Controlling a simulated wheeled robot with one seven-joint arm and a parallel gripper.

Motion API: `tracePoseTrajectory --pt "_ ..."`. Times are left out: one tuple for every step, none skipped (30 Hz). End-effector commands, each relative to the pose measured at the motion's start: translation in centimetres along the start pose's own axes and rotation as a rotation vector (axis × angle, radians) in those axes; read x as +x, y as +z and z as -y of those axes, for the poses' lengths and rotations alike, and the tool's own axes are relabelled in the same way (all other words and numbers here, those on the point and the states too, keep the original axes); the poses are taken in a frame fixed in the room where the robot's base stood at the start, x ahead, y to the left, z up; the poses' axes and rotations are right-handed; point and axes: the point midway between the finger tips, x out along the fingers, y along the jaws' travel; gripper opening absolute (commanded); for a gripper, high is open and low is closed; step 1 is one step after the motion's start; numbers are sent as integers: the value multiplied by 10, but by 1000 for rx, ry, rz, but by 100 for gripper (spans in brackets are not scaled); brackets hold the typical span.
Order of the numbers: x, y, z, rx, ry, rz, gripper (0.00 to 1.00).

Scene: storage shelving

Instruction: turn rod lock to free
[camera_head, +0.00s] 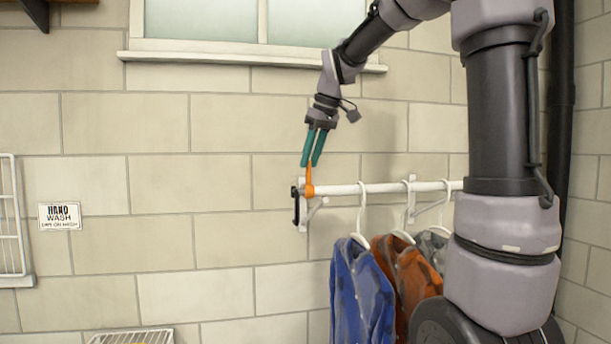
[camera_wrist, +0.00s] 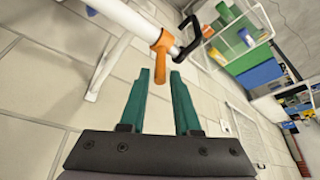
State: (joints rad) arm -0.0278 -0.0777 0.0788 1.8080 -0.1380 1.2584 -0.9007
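The orange rod lock lever (camera_head: 309,179) sits near the left end of the white rail (camera_head: 350,189) and points up from it. It also shows in the wrist view (camera_wrist: 162,44), with its ring around the white rod. My gripper (camera_head: 313,163) has teal fingers pointing down, just above the lever. In the wrist view my gripper (camera_wrist: 167,74) is open, with a clear gap between the fingers.
A blue shirt (camera_head: 357,290), an orange shirt (camera_head: 408,280) and a grey one hang on white hangers right of the lever. A black end piece (camera_head: 296,205) is at the rail's left end. Shelving with bins (camera_wrist: 250,50) shows in the wrist view.

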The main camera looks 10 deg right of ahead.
Motion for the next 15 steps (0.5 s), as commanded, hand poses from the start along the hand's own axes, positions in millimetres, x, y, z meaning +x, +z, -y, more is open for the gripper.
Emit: tracePoseTrajectory --pt "11 1 0 -1 -2 4 31" --pt "16 0 0 -2 -1 3 31" --pt "23 1 0 -1 -2 3 31" --pt "27 1 1 -1 -1 3 31" --pt "31 0 1 0 -2 2 31" --pt "36 0 0 -1 -1 1 31" --pt "39 0 0 -1 0 1 31" --pt "42 0 0 -1 -1 2 31" --pt "45 0 0 -2 0 1 31" --pt "47 0 0 -1 0 1 31" --pt "48 0 0 -1 0 1 31" --pt "49 0 0 -1 0 1 31" --pt "50 0 0 0 0 0 31" --pt "50 0 0 0 0 0 31" --pt "50 0 0 0 0 0 31"
